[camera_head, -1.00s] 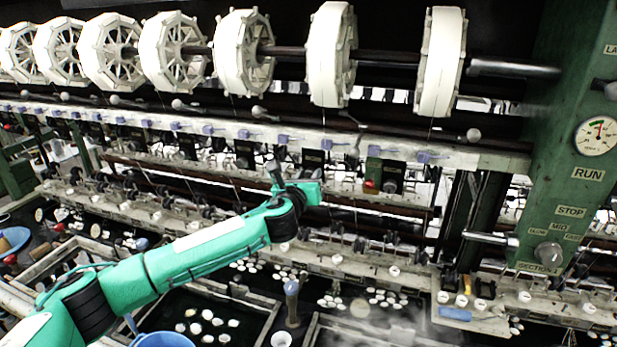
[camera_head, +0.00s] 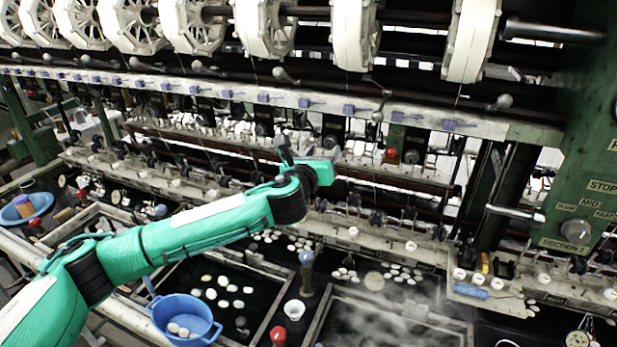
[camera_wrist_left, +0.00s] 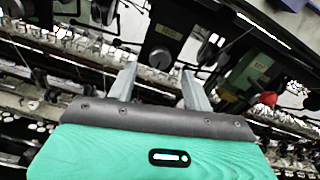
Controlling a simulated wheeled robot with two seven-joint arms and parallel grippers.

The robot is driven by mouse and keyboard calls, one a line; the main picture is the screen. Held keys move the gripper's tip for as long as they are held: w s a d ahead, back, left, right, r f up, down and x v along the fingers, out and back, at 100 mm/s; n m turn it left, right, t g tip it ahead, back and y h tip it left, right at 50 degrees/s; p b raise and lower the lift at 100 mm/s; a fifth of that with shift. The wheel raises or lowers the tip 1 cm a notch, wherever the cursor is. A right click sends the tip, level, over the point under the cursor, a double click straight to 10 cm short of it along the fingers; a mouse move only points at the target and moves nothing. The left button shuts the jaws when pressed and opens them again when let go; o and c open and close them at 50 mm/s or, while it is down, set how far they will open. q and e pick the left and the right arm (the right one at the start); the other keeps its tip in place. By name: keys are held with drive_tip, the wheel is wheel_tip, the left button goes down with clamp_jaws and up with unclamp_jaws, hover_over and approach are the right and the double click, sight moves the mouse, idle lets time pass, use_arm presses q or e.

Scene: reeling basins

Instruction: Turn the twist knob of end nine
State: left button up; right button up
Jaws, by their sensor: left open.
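A row of dark boxes with round knobs runs under the long pale rail of the reeling machine. In the left wrist view a dark round twist knob (camera_wrist_left: 160,56) sits on a dark box beneath a small label too blurred to read. I cannot tell whether this is end nine. My left gripper (camera_wrist_left: 159,86) is open, its two grey fingers apart and empty just below that knob in the picture, not visibly touching it. In the head view my green left hand (camera_head: 322,173) is in front of the row, its fingertips not clear. My right gripper is out of view.
A red knob (camera_head: 391,153) stands beside a box to the right of the hand. White reels (camera_head: 262,25) line the top. Below are dark basins with cocoons, a blue basket (camera_head: 184,318) and a steaming basin (camera_head: 385,322). A green control column (camera_head: 575,185) stands at right.

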use_arm(q)
drive_tip(key=b+v, duration=0.3)
drive_tip(key=v, duration=0.5)
drive_tip(key=shift+s+a, duration=0.15)
drive_tip(key=shift+s, duration=0.15)
drive_tip(key=shift+f, duration=0.1)
